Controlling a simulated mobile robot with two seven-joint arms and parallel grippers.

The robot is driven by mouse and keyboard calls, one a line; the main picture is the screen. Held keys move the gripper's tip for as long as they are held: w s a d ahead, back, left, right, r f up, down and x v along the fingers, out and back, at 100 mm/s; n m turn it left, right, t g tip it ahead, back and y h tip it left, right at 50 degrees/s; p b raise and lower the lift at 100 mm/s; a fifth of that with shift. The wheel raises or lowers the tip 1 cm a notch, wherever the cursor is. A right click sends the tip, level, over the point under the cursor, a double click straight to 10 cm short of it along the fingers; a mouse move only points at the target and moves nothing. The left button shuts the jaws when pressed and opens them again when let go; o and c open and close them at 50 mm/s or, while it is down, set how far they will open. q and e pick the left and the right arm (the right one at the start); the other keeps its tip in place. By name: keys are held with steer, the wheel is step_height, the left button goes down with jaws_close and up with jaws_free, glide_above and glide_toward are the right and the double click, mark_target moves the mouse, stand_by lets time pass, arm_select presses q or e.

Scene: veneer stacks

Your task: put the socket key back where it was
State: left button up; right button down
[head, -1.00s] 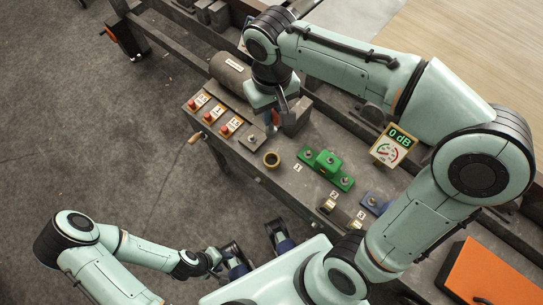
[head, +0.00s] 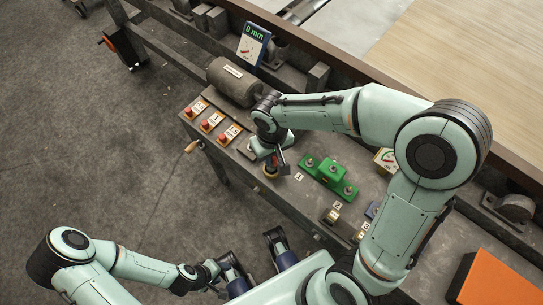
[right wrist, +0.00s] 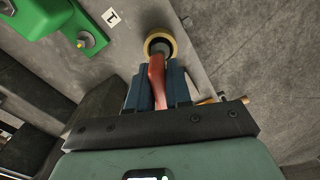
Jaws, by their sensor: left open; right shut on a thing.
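The socket key, with a red handle (right wrist: 157,80), is held between the blue fingers of my right gripper (right wrist: 158,88). Its dark far end lines up with the opening of a brass-yellow ring (right wrist: 160,42); I cannot tell how deep it sits. In the head view my right gripper (head: 274,160) is low over the bench at the ring (head: 271,173), which it partly hides. My left gripper (head: 222,274) is open and empty, low in the picture, away from the bench.
A green clamp block (head: 329,173) with bolts stands right of the ring, by label 1. Several red buttons (head: 206,124) line the bench's left end, beside a grey cylinder (head: 232,82). A display (head: 254,44) reads 0 mm. An orange box (head: 490,278) is at lower right.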

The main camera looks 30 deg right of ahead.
steer(key=shift+f, duration=0.45)
steer(key=shift+f, duration=0.1)
steer(key=c, duration=1.5)
jaws_free()
steer(key=shift+f, duration=0.1)
steer(key=o, duration=0.5)
steer(key=shift+c, duration=0.2)
steer(key=shift+r, duration=0.2)
step_height(320, 180, up, 12)
steer(key=shift+r+p, duration=0.1)
steer(key=shift+p, duration=1.1)
